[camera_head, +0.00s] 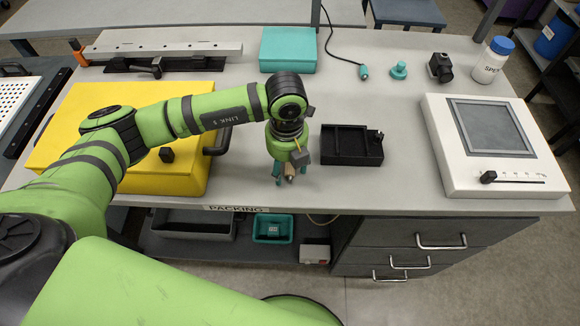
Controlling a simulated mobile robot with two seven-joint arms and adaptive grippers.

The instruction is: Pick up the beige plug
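My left gripper (290,172) points down over the table near its front edge, just left of the black tray. Its teal fingertips stand apart, one on each side of a small beige piece, which looks like the beige plug (290,171). I see no clear contact between the fingertips and the plug, and the gripper's body hides part of it. I cannot tell whether the plug touches the table. My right gripper is not in view.
A black tray (351,145) lies right of the gripper and a yellow case (75,126) left of it. A teal box (288,50), teal knob (399,70), black block (441,67), white bottle (492,61) and screen panel (470,180) stand farther off.

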